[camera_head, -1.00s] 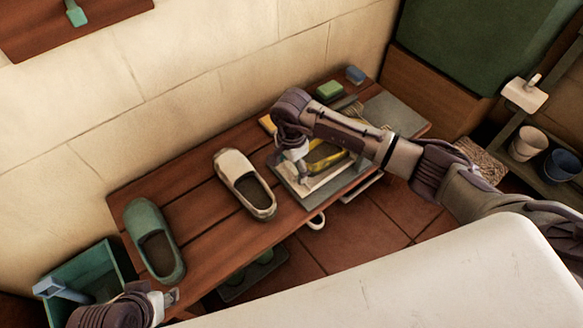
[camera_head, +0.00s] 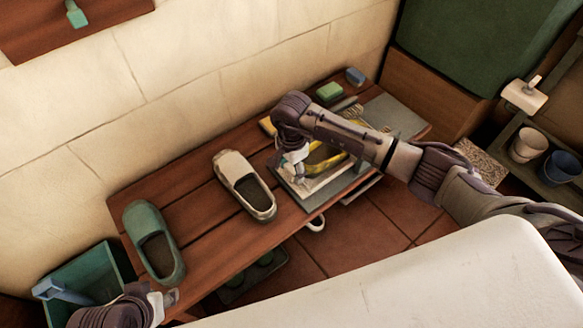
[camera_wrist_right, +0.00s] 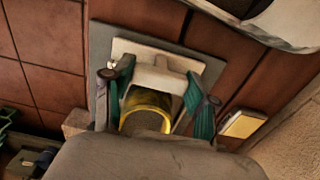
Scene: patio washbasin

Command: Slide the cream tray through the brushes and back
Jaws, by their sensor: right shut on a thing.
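The cream tray (camera_head: 322,184) lies on a grey mat on the wooden bench, partly hidden by my right arm. It also shows in the right wrist view (camera_wrist_right: 190,64), with a raised cream block across it. My right gripper (camera_head: 300,180) points down at the tray's left part. In the right wrist view its green-padded fingers (camera_wrist_right: 158,88) are on either side of the cream block and shut on it. A yellow curved piece (camera_wrist_right: 148,102) shows between the fingers; the brushes are not clearly seen. My left gripper (camera_head: 170,298) is at the lower left, near the bench's front edge; its opening is unclear.
A cream shoe (camera_head: 232,164) and a green shoe (camera_head: 140,217) stand left of the tray. A green block (camera_head: 329,91) and a blue block (camera_head: 355,75) lie at the bench's far end. A teal bin (camera_head: 100,268) stands at lower left.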

